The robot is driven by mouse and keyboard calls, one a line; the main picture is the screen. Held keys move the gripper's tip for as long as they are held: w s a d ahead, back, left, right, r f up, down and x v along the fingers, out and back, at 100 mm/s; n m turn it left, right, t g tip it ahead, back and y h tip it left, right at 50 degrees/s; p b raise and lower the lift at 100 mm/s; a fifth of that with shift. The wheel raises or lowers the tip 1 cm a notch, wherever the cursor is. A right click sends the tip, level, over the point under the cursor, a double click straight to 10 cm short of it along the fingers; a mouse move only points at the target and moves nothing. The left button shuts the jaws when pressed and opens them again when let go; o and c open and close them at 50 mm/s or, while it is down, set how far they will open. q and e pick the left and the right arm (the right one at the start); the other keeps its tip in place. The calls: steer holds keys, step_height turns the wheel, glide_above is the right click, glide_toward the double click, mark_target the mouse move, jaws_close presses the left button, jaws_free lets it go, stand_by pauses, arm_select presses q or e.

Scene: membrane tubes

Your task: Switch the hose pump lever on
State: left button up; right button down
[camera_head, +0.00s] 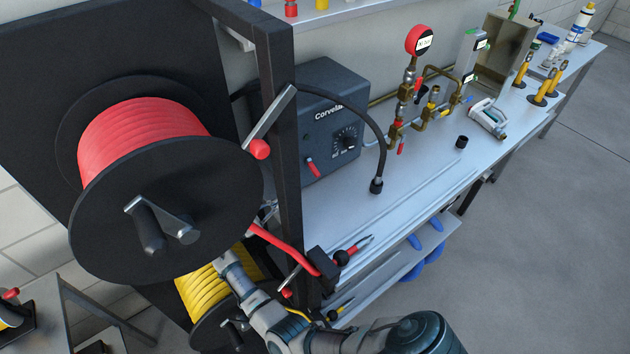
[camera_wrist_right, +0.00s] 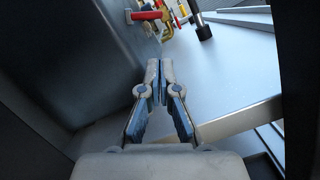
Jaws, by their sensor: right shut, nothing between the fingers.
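A dark grey pump box (camera_head: 330,120) stands on the bench behind the black post, with a dial on its front. A red lever (camera_head: 312,168) hangs on the lower left of that front, tilted. In the right wrist view, a red lever (camera_wrist_right: 150,15) sticks out from a dark wall at the top. My right gripper (camera_wrist_right: 155,66) is shut and empty, its fingertips below and apart from the red lever. In the head view my right arm reaches up behind the reel and post, which largely hide the gripper. My left gripper is out of view.
A reel with red hose (camera_head: 140,130) and a black post (camera_head: 281,120) crowd the left. A metal bar with a red knob (camera_head: 258,149) sticks out from the post. A black nozzle (camera_head: 376,186) hangs over the bench. The bench top (camera_head: 400,190) is mostly clear near the front.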

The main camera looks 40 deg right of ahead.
mark_target(313, 167)
steer(key=shift+d+r, duration=0.1)
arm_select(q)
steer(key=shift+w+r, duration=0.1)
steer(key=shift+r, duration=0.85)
arm_select(e)
steer(key=shift+r+g, duration=0.25)
steer(key=shift+g, duration=0.05)
arm_select(q)
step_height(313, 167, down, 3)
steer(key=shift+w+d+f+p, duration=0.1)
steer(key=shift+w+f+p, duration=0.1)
steer(key=shift+p, duration=0.3)
arm_select(e)
steer(key=x, duration=1)
steer(key=shift+d+f, duration=0.1)
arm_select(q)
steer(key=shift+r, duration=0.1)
arm_select(e)
steer(key=shift+d, duration=0.1)
